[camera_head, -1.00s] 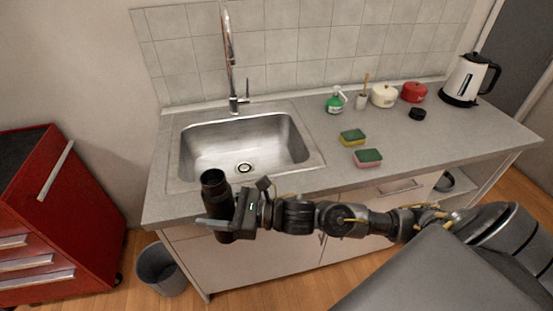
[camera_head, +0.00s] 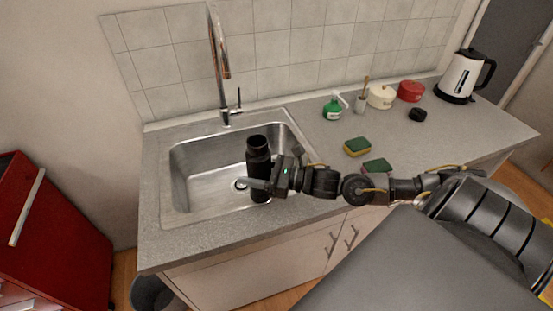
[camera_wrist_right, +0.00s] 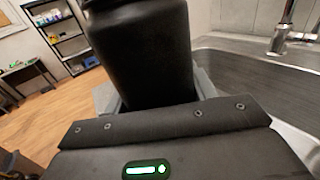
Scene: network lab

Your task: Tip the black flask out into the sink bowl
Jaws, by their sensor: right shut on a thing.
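The black flask (camera_head: 258,155) is upright, with its open mouth facing up, in the head view. My right gripper (camera_head: 262,184) is shut around its lower body. In the right wrist view the flask (camera_wrist_right: 145,50) fills the upper middle, between the fingers. In the head view the flask overlaps the right part of the sink bowl (camera_head: 195,160), near its front edge; its exact height above the bowl is hard to tell. The drain shows just left of the flask. My left gripper is not in view.
A chrome tap (camera_head: 220,70) stands behind the bowl. Two sponges, one at the back (camera_head: 357,146) and one nearer (camera_head: 377,166), lie right of the sink by my arm. A green soap bottle (camera_head: 333,108), pots and a kettle (camera_head: 464,76) stand further back. A red cabinet (camera_head: 50,240) is at left.

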